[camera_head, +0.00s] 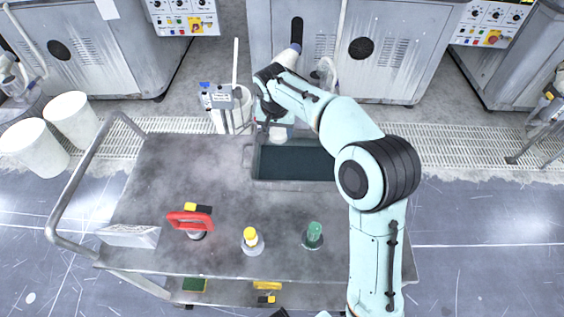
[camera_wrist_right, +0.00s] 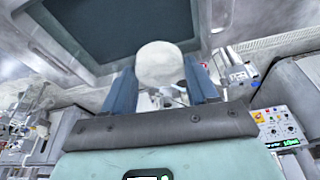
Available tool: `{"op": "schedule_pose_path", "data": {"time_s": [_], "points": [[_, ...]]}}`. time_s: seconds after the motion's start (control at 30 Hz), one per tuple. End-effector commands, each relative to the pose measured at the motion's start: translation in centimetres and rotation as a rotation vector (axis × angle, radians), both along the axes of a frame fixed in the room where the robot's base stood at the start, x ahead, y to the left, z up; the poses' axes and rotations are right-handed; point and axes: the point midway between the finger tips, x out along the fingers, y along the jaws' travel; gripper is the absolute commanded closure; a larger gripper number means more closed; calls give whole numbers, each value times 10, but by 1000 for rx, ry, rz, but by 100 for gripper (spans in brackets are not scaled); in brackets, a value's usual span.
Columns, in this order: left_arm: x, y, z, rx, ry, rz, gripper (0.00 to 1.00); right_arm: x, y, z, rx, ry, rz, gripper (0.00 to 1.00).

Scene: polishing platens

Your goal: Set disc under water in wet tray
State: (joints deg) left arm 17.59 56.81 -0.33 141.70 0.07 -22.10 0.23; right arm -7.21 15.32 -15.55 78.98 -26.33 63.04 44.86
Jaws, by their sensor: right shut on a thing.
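The wet tray (camera_head: 290,181) is a dark, water-filled rectangular basin at the far side of the grey cart top. It also shows as a dark rectangle with a pale rim in the right wrist view (camera_wrist_right: 55,75). My right gripper (camera_head: 272,126) is over the tray's far left edge, pointing down. In the right wrist view, its two blue fingers are shut on a pale, round disc (camera_wrist_right: 162,63). The disc shows only as a small pale patch in the head view (camera_head: 279,134). Its height above the water cannot be told. My left gripper is not in view.
The cart top (camera_head: 190,165) holds a red-handled tool (camera_head: 190,220), a yellow-capped bottle (camera_head: 251,240) and a green-capped bottle (camera_head: 314,236) near its front. A white container with a rod (camera_head: 230,110) stands behind the tray's left. Polishing machines (camera_head: 400,60) line the back.

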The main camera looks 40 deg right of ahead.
Motion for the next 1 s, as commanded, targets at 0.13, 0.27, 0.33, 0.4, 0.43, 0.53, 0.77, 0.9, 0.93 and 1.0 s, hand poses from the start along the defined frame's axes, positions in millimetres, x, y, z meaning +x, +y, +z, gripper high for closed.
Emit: {"op": "schedule_pose_path", "data": {"time_s": [0.13,0.27,0.33,0.4,0.43,0.53,0.77,0.9,0.93,1.0], "points": [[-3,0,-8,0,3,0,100,-1,0,-43,-1,5,1,75],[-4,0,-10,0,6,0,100,0,0,-66,-1,2,0,75],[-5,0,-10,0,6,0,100,0,0,-73,-1,1,1,75],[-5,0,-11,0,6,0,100,0,0,-77,-1,0,1,75],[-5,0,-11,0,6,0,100,0,0,-79,-1,0,1,75],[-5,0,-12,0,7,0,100,0,0,-92,-1,1,2,75],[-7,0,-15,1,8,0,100,0,0,-130,0,2,1,75],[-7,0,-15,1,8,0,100,0,0,-135,0,-1,1,75],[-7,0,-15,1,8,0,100,0,0,-135,-1,-2,1,75],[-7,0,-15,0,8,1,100,1,0,-135,-1,-2,1,75]]}}
